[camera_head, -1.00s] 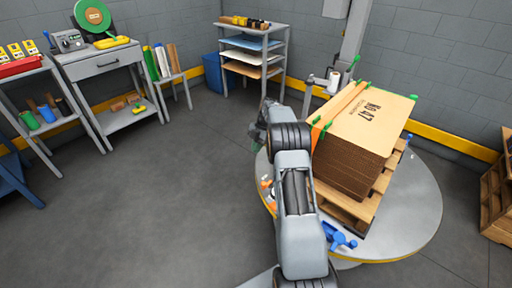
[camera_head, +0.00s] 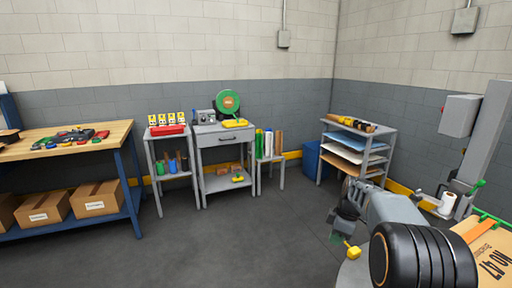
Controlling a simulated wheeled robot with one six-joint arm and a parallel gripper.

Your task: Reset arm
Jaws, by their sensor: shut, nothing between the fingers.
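My gripper (camera_head: 343,224) is at the end of my grey arm, in the lower right of the head view. It points away to the left, over the floor near the edge of the round table. It is small and dark here, its fingers are shut, and I see nothing in it. A yellow object (camera_head: 352,251) shows just below it; I cannot tell what it is. The cardboard stack marked No 47 (camera_head: 492,262) is at the right edge, apart from the gripper and partly cut off.
A wooden workbench (camera_head: 70,132) with tools and boxes stands at left. A grey drawer stand (camera_head: 222,143) is at the back, and a sheet rack (camera_head: 358,150) is at back right. A grey column (camera_head: 487,130) rises at right. The middle floor (camera_head: 240,235) is clear.

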